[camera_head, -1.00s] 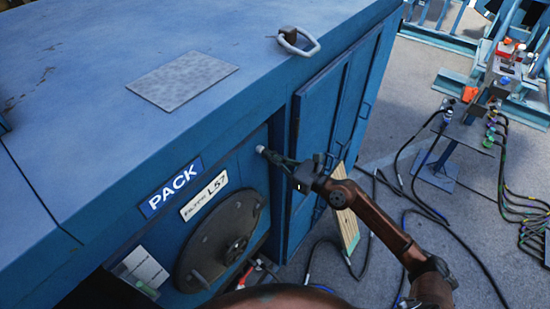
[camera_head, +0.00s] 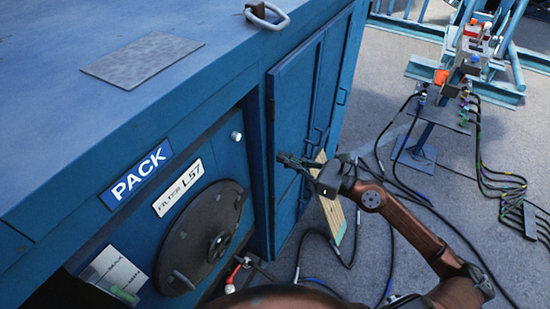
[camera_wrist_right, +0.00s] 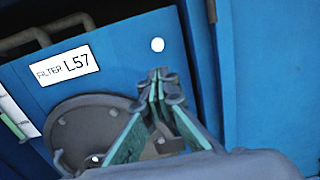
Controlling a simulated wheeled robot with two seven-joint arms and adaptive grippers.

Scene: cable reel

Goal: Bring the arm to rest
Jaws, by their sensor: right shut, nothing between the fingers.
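My right gripper (camera_head: 284,159) is shut and empty, held in front of the blue cabinet door, to the right of the recessed panel. In the right wrist view its green-edged fingers (camera_wrist_right: 160,74) meet at the tips, just below a white knob (camera_wrist_right: 157,45) in the picture. In the head view the white knob (camera_head: 236,135) sits on the blue panel, clearly apart from the fingertips. My right arm (camera_head: 400,222) reaches in from the lower right. My left gripper is out of view.
The blue cabinet (camera_head: 300,100) with a round dark hatch (camera_head: 203,237) and a FILTER L57 label (camera_head: 178,188) fills the left. A slatted wooden board (camera_head: 331,212) leans behind my arm. Cables run across the floor (camera_head: 480,210) towards a connector stand (camera_head: 440,110).

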